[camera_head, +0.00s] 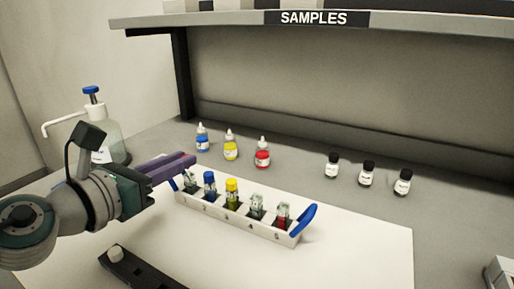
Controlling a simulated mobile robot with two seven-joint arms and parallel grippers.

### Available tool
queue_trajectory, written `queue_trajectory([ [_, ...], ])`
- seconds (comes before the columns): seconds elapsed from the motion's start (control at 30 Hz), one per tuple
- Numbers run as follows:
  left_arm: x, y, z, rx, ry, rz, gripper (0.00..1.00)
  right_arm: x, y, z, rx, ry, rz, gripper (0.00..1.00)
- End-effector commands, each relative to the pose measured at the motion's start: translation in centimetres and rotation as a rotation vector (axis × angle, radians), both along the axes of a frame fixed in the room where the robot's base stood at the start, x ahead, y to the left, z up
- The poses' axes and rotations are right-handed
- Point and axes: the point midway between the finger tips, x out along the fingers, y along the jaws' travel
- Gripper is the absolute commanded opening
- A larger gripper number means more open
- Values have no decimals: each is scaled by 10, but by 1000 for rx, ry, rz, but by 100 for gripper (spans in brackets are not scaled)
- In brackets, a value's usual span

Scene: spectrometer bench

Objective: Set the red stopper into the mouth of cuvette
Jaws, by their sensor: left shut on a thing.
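The white rack (243,229) stands on the white mat and holds several cuvettes in numbered slots. The cuvettes run from a pale one (190,183) at the left, through a blue one (209,184) and a yellow one (232,192), to another pale one (256,207) and a red one (283,216). My left gripper (188,162) is at the rack's left end, near the pale left cuvette. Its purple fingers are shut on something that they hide. I cannot make out the red stopper anywhere. My right gripper is not in view.
Blue, yellow and red dropper bottles (231,150) stand behind the rack, with dark-capped vials (367,175) to the right. A pump bottle (110,145) is at the left. A dark strip (150,272) with a white knob lies in front. The mat's right side (365,250) is clear.

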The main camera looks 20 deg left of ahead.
Motion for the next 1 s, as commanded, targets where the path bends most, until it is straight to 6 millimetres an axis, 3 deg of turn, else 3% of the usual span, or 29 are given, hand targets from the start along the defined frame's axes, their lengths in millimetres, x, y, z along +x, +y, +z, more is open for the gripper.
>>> queue_trajectory([
  [0.93, 0, 0, -23, 0, 2, -1, 0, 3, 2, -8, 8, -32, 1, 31],
  [0.97, 0, 0, -23, 0, 3, -1, 19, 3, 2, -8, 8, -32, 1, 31],
  [1.0, 0, 0, -23, 0, 3, -1, 23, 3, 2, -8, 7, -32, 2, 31],
])
